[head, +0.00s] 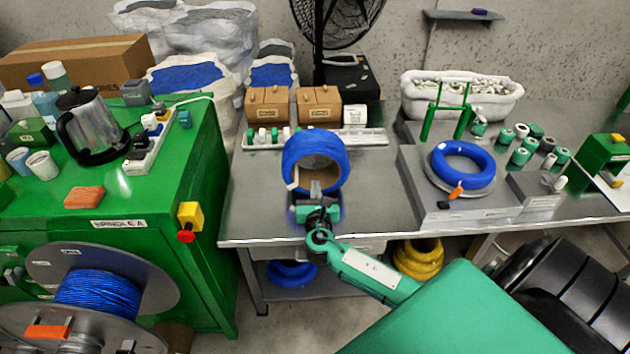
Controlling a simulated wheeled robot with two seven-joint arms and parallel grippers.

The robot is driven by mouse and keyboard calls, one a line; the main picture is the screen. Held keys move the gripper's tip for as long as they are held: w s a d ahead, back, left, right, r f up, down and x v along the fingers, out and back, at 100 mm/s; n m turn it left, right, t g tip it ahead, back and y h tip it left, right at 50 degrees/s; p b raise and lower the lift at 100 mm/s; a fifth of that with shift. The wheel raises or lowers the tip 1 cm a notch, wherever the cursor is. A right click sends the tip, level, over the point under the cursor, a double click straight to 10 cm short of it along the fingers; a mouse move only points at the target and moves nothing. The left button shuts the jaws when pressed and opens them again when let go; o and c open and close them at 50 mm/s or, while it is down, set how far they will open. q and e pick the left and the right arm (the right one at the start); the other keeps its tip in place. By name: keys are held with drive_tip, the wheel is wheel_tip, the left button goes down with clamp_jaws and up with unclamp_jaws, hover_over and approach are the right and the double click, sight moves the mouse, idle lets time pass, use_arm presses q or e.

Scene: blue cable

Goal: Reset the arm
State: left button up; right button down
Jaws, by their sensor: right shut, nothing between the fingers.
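My right arm, green, reaches in from the lower right. Its gripper (316,189) is shut and empty, pointing away from me over the front edge of the steel workbench (262,222). A blue cable coil (312,143) stands on the bench directly beyond the fingertips, its hollow centre facing me. The fingertips overlap the coil's lower part in the picture; I cannot tell whether they touch it. Another blue cable coil (440,165) lies flat on a grey plate to the right, with an orange clip on it. My left gripper is not in view.
At left, a green cabinet (190,165) carries a kettle (88,125), cups and a power strip. A blue cable spool (100,290) is in front of it. Cardboard boxes (268,103) and a white basket (462,90) stand at the bench's back. Small spools crowd the right.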

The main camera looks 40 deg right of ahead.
drive_tip(key=shift+s+a, duration=0.25)
drive_tip(key=shift+s, duration=0.3)
drive_tip(key=shift+f, duration=0.1)
